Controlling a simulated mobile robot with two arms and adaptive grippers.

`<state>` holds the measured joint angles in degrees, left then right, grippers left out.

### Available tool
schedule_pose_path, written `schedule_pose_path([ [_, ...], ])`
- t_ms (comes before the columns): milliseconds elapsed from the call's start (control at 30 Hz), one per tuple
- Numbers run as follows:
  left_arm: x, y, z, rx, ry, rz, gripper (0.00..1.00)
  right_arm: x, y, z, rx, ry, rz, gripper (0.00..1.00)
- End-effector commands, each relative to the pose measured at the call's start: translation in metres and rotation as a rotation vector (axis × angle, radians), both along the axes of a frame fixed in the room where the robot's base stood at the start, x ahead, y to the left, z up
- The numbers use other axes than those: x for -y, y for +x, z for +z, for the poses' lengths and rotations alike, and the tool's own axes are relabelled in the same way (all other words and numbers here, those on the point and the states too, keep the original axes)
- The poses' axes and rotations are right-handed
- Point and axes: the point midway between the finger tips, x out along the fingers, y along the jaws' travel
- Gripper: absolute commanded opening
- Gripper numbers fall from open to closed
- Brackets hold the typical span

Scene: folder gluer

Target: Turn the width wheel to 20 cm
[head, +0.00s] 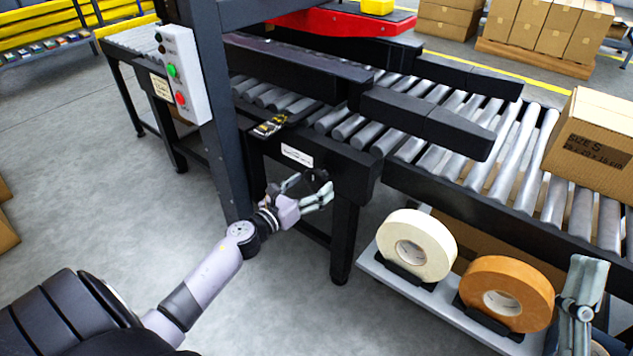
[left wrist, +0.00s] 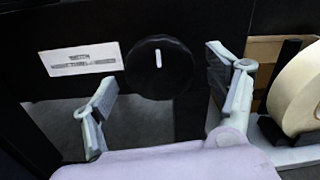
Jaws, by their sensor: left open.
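The width wheel (left wrist: 160,67) is a black round knob with a white pointer line, on the dark side of the machine. In the left wrist view the line stands about upright. A white label (left wrist: 80,60) is to its left; its text is too blurred to read. My left gripper (left wrist: 168,85) is open, with one finger on each side of the wheel and a gap at both sides. In the head view the left gripper (head: 306,192) is in front of the wheel, which it partly hides. My right gripper (head: 582,290) is at the lower right edge, partly cut off.
A roller conveyor (head: 520,125) with black side guides (head: 425,118) runs above the wheel. A cardboard box (head: 600,140) sits on it at right. Two tape rolls, white (head: 416,246) and brown (head: 507,292), stand on a low shelf. A button panel (head: 182,75) is on the post.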

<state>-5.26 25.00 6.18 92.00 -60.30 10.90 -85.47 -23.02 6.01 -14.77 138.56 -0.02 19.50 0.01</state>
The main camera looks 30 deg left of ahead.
Motion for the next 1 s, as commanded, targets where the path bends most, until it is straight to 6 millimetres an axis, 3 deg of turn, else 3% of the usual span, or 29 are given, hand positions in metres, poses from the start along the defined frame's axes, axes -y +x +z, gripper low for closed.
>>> schedule_pose_path([
  [200, 0.002, 0.021, 0.000, 0.000, 0.001, 0.000, 0.79, 0.001, -0.007, 0.006, 0.047, 0.014, 0.002, 0.50],
  [567, 0.003, 0.025, 0.000, -0.001, 0.000, 0.000, 0.79, 0.000, -0.009, 0.007, 0.057, 0.019, 0.007, 0.50],
  [1000, 0.003, 0.024, 0.000, 0.000, -0.001, 0.000, 0.49, 0.000, -0.008, 0.007, 0.055, 0.019, 0.005, 0.50],
])
